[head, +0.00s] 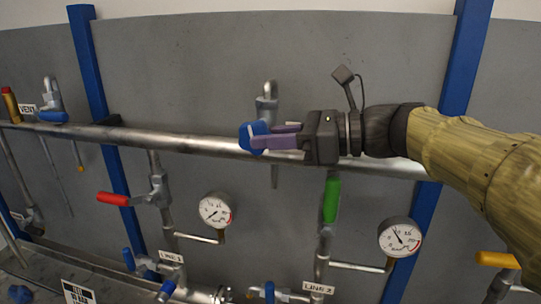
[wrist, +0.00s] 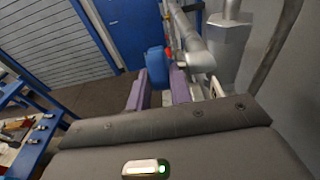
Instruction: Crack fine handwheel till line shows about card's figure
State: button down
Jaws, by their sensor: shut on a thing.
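My gripper (head: 272,139), with purple fingers, is shut on a blue handle (head: 253,137) at the upper pipe, below a grey bent fitting (head: 267,105). The wrist view shows the blue handle (wrist: 155,62) between the fingertips (wrist: 158,85). I cannot tell if it is the fine handwheel. The line 1 gauge (head: 215,209) and line 2 gauge (head: 399,237) face me; their figures are too small to read surely. The line 2 needle points up and left.
The long upper pipe (head: 190,143) crosses behind my gripper. A red lever (head: 113,199) and a green lever (head: 331,199) sit on valves below it. Small blue handles (head: 129,259) stand near the LINE 1 label (head: 171,257). A blue post (head: 462,80) rises at right.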

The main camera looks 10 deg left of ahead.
jog(key=shift+f+y+b, duration=0.5)
jog(key=shift+y+b, duration=0.5)
jog(key=shift+b, duration=0.15)
jog(key=shift+y+b, duration=0.3)
jog(key=shift+b, duration=0.05)
jog(key=shift+r, duration=0.1)
jog(key=c, duration=1.5)
grip_release()
jog(key=shift+c, duration=0.2)
jog(key=d, duration=0.5)
jog(key=s+d+f+b, duration=0.1)
jog(key=d, duration=1.1)
jog(key=shift+s+d+f+b, duration=0.15)
jog(key=shift+f+b, duration=0.15)
jog(key=shift+b, duration=0.1)
